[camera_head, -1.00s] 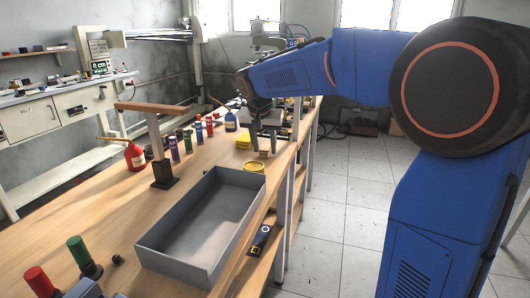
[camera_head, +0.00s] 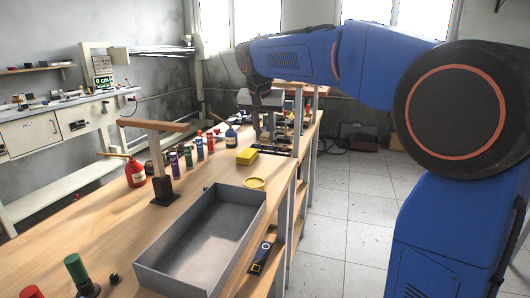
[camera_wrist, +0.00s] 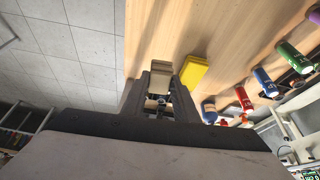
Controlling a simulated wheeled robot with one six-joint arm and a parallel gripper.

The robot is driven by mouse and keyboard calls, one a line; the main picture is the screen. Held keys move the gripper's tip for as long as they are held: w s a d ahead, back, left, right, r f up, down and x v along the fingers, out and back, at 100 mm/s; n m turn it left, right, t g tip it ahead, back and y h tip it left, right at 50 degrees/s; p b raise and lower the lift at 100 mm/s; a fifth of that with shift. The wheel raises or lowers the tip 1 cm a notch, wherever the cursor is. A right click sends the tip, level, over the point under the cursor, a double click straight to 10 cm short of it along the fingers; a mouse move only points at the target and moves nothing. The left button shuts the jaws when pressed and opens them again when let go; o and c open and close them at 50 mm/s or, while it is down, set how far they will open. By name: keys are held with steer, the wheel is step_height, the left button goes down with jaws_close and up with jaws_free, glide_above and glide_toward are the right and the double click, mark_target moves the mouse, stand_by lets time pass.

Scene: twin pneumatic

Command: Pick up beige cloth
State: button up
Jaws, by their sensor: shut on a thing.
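The beige cloth (camera_wrist: 160,74), a small folded block, sits between the fingertips of my gripper (camera_wrist: 160,80) in the wrist view. The gripper is shut on it. In the head view my gripper (camera_head: 265,134) hangs above the far part of the wooden bench, pointing down. The cloth is too small and covered to make out clearly there. A yellow folded cloth (camera_head: 246,156) lies on the bench just left of and below the gripper. It also shows right beside the held cloth in the wrist view (camera_wrist: 194,70).
Several bottles stand in a row left of the gripper, including a blue one (camera_head: 231,139). A wooden-topped post (camera_head: 160,165) rises further left.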

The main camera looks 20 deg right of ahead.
mark_target(265, 134)
step_height(265, 134, up, 17)
steer(key=shift+r, duration=0.1)
stand_by(0.3)
